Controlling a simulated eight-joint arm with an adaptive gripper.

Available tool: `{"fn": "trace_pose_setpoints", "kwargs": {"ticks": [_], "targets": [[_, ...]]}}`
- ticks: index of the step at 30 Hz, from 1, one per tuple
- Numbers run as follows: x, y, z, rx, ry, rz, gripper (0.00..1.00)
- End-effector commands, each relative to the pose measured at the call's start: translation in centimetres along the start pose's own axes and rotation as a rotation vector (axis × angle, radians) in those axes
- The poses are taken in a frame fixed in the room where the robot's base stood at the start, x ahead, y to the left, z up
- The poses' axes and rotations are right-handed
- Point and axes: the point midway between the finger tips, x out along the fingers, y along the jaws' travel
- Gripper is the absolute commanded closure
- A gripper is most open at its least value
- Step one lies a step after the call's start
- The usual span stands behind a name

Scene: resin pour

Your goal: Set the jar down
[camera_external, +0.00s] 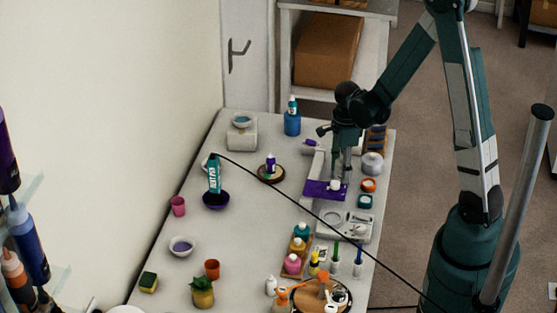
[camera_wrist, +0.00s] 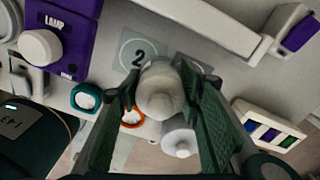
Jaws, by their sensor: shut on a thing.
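My gripper (camera_wrist: 160,86) is shut on a pale whitish jar (camera_wrist: 160,98), with one green finger on each side of it. In the external view my gripper (camera_external: 341,172) points down over the back right of the table, near the purple lamp box; the held jar is hard to make out there. A square pad marked "2" (camera_wrist: 138,53) lies just beyond the jar in the wrist view. A second pad (camera_wrist: 190,64) is partly hidden by the right finger. I cannot tell whether the jar touches the surface below.
A second grey-white jar (camera_wrist: 180,142) stands close by, also in the external view (camera_external: 372,163). The purple lamp box (camera_wrist: 58,40), teal ring (camera_wrist: 86,98), orange ring (camera_wrist: 132,119) and slotted rack (camera_wrist: 268,124) surround the spot. The table's left middle (camera_external: 245,220) is clear.

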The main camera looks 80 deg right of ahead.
Motion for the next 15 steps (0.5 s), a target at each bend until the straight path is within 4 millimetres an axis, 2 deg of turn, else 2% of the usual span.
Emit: {"fn": "trace_pose_setpoints", "kwargs": {"ticks": [4, 15], "targets": [[0.70, -0.02, 0.01, 0.000, 0.000, 0.000, 0.82], [0.84, 0.01, 0.00, 0.000, 0.000, 0.000, 0.82]]}}
